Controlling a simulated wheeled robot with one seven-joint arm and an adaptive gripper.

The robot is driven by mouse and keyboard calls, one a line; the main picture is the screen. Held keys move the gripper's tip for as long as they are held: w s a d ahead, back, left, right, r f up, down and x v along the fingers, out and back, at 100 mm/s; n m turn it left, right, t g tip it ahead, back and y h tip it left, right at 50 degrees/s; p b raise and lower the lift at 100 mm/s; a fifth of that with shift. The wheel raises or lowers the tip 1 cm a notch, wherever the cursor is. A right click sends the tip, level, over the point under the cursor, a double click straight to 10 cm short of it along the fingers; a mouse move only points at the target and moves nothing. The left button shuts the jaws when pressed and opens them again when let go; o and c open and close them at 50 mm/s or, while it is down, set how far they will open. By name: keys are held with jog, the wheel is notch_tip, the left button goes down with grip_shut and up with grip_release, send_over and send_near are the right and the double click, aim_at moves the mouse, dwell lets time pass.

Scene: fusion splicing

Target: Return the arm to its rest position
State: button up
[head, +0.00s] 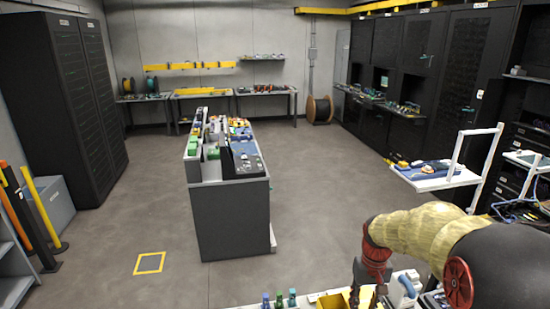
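My arm comes in from the lower right, with a black link, a tan sleeve and red joint rings. It bends down at its far end to my gripper (367,291), which hangs at the bottom edge of the head view over a pale bench top (316,297). The gripper is dark and small here, and its fingers are partly cut off by the frame, so I cannot tell whether they are open or shut. No held thing can be made out.
A yellow bin (334,301), several small bottles (279,299) and a white device (404,289) are close to the gripper. A white cart shelf (436,180) stands right. A dark workbench (235,218) stands mid-room. The floor (325,200) between them is clear.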

jog(key=s+a+r+t+b, duration=0.2)
jog(key=s+r, duration=0.4)
jog(key=s, duration=0.6)
jog(key=s+a+r+t+b, duration=0.2)
jog(key=s+a+r+t, duration=0.2)
jog(key=s+r, duration=0.3)
jog(key=s, duration=0.5)
jog(key=shift+a+b, duration=0.3)
jog(key=shift+b, duration=0.05)
jog(key=shift+s+f, duration=0.1)
